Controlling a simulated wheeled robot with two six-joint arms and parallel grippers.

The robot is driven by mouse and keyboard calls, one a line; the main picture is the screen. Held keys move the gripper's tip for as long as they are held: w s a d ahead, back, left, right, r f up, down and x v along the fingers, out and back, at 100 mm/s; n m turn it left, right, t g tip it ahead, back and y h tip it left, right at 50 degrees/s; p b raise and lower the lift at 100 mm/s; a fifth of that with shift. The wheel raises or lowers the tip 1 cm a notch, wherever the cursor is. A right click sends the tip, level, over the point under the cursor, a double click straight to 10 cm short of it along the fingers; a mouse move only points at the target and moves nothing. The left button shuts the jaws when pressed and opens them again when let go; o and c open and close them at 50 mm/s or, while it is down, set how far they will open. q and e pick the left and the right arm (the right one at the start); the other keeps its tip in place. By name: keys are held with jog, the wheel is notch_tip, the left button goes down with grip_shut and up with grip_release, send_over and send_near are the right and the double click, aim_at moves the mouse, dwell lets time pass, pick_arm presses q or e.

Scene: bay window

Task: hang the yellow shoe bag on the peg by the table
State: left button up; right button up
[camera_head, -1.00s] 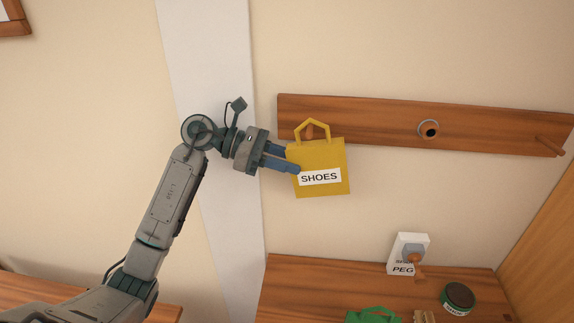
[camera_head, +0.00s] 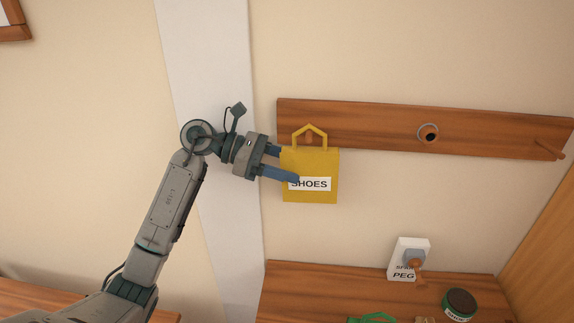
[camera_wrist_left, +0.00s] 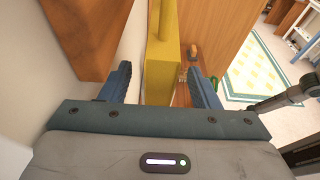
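The yellow bag (camera_head: 312,168) labelled SHOES is upright against the wall board, and the end of a wooden peg (camera_head: 309,138) shows inside its handle loop. Whether the handle's top rests on the peg is hard to tell. My left gripper (camera_head: 289,164) has its blue fingers on either side of the bag's left part. In the left wrist view the bag (camera_wrist_left: 161,70) stands edge-on between the fingers, with a gap on each side, so the gripper is open. My right gripper is not seen clearly; a dark arm part shows at the right of the wrist view.
The wooden board (camera_head: 370,133) also carries a grey-ringed fitting (camera_head: 428,133) in the middle and a peg (camera_head: 548,149) at right. Below is a table (camera_head: 330,285) with a white PEG box (camera_head: 410,260), a dark-lidded tin (camera_head: 460,303) and a green item (camera_head: 372,319).

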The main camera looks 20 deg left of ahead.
pick_arm(q)
jog(key=shift+a, duration=0.15)
jog(key=shift+s+a+b, duration=0.1)
jog(key=shift+a+b, duration=0.15)
jog(key=shift+b, duration=0.1)
jog(key=b+v, duration=0.4)
jog(key=v, duration=0.6)
jog(key=shift+b, duration=0.4)
jog(key=shift+s, duration=0.1)
